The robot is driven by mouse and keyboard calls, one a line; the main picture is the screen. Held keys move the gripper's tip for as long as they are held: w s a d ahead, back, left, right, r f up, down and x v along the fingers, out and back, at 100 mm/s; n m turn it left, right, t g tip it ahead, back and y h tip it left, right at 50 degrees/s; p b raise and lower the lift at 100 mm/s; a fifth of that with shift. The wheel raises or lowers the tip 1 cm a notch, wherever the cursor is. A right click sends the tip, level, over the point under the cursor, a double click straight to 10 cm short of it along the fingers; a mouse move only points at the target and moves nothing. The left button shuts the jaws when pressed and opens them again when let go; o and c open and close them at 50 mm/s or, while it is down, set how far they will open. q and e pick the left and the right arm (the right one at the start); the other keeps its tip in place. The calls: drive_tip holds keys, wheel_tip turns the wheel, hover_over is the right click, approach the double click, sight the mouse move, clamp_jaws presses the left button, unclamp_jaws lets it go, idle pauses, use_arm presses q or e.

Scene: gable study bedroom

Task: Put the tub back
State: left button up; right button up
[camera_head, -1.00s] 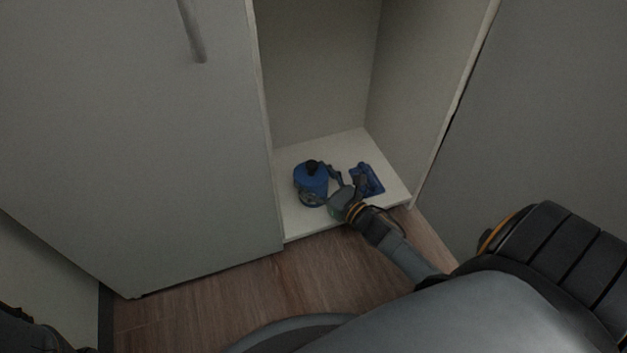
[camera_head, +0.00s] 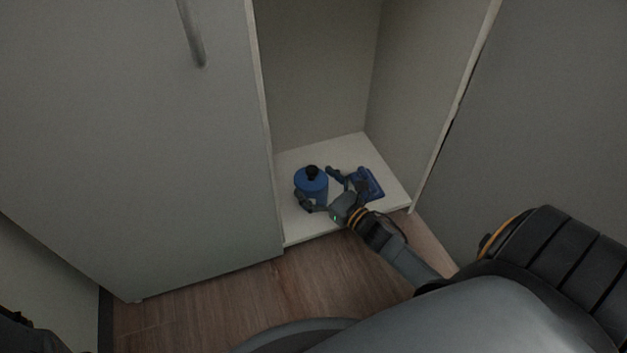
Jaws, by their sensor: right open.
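A blue round tub (camera_head: 312,182) with a black knob on its lid stands upright on the white cupboard floor (camera_head: 296,226), near the left wall. My right gripper (camera_head: 318,188) is open at the tub. One finger is at the tub's front left and the other reaches past its right side. I cannot tell whether either finger touches it. The tub's lower part is partly hidden by the gripper. My left gripper is not in view.
A blue flat-based object (camera_head: 371,185) lies on the cupboard floor close to the right of my gripper, partly hidden by it. A closed grey door (camera_head: 140,150) with a handle is on the left. The cupboard side wall (camera_head: 430,90) bounds the right. Wooden floor (camera_head: 230,305) lies in front.

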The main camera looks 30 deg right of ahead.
drive_tip(key=s+d+p, duration=0.1)
drive_tip(key=s+p, duration=0.3)
drive_tip(key=s, duration=0.7)
drive_tip(key=shift+s+d, duration=0.15)
drive_tip(key=shift+d, duration=0.25)
